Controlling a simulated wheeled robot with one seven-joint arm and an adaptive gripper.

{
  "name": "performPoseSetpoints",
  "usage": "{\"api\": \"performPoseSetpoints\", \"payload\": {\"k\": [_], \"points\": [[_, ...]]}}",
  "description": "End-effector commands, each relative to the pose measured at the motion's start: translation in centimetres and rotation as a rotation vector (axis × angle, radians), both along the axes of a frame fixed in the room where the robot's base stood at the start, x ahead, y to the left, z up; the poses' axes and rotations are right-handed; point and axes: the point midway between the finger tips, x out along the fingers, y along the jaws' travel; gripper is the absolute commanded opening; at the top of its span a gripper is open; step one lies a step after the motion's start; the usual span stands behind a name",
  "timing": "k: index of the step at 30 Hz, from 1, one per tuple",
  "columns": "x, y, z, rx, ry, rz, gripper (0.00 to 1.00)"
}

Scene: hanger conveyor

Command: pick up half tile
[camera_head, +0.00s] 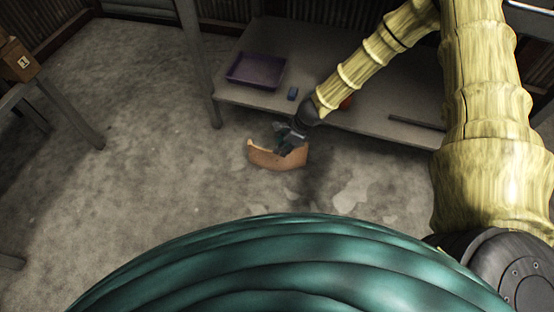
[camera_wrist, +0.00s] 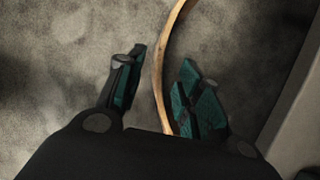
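The half tile (camera_head: 268,160) is a curved orange-brown piece in the head view, below the front edge of the table. Whether it rests on the floor or is off it, I cannot tell. My gripper (camera_head: 286,138) is at the tile's upper edge, pointing down. In the wrist view the tile shows as a thin curved tan rim (camera_wrist: 158,75) running between the two fingers of my gripper (camera_wrist: 162,60). The fingers are apart. There is a clear gap between the left finger and the rim, and the right finger is closer to it. The tile's lower part is hidden in the wrist view.
A grey table (camera_head: 233,97) stands just behind the tile. It bears a purple tray (camera_head: 250,84), a small blue block (camera_head: 292,94), a partly hidden red thing (camera_head: 346,103) and a dark bar (camera_head: 417,122). A brown box (camera_head: 18,62) is far left. The floor left of the tile is clear.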

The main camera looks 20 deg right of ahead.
Motion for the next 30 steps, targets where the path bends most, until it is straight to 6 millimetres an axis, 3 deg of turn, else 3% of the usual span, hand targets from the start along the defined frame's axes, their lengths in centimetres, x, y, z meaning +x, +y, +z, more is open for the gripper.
{"api": "performPoseSetpoints", "payload": {"k": [9,17,30], "points": [[0.7,1.4,-4.2,-0.002,0.001,0.002,0.36],[1.0,1.8,-5.2,-0.002,0.001,0.002,0.36],[1.9,3.2,-9.4,-0.002,0.001,0.003,0.36]]}}
